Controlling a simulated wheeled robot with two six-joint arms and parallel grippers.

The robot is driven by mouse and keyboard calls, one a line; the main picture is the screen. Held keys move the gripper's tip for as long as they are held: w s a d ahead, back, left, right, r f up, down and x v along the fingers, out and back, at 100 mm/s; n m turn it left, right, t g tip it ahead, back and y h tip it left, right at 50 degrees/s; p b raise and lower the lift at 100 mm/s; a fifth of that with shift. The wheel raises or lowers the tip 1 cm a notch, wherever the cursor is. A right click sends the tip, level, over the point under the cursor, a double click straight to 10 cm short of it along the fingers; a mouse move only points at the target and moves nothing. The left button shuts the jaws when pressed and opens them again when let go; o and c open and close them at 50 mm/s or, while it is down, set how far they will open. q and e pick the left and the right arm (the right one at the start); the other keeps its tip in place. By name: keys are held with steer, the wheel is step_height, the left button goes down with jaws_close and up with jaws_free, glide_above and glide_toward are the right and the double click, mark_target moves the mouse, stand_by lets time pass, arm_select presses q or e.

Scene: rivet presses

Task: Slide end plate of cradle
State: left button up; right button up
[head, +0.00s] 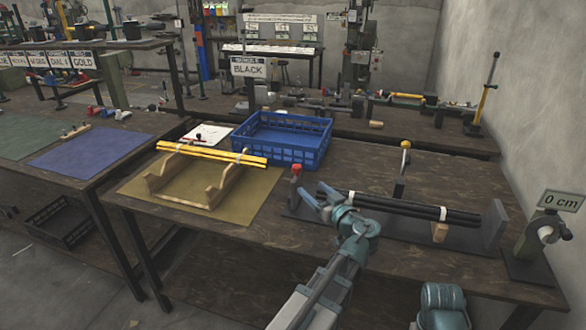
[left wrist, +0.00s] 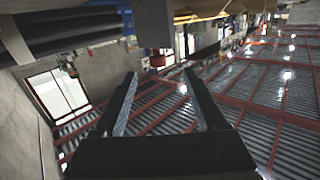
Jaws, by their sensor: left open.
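A bundle of black tubes (head: 410,206) with white bands lies in a cradle on a dark base (head: 390,228) on the bench. A grey upright end plate (head: 494,226) stands at the bundle's right end. A post with a red knob (head: 296,169) stands near its left end; the red knob also shows in the left wrist view (left wrist: 157,62). My left gripper (head: 316,194) is open and empty near the bundle's left end, just right of the red-topped post. In the left wrist view its open jaws (left wrist: 157,75) point toward the red knob. My right gripper is out of view.
A yellow-topped lever (head: 403,165) rises behind the bundle. A "0 cm" sign (head: 561,201) stands at the right. A blue crate (head: 283,140) and a wooden cradle (head: 190,182) with yellow tubes (head: 212,154) stand to the left. Bare bench lies in front of the base.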

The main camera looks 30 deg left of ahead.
arm_select(q)
steer(key=r+x, duration=0.1)
steer(key=x, duration=1.4)
steer(key=shift+w+r+y, duration=0.3)
steer(key=shift+w+r, duration=0.1)
steer(key=shift+d, duration=0.1)
jaws_close()
steer(key=shift+d, duration=0.1)
stand_by(0.8)
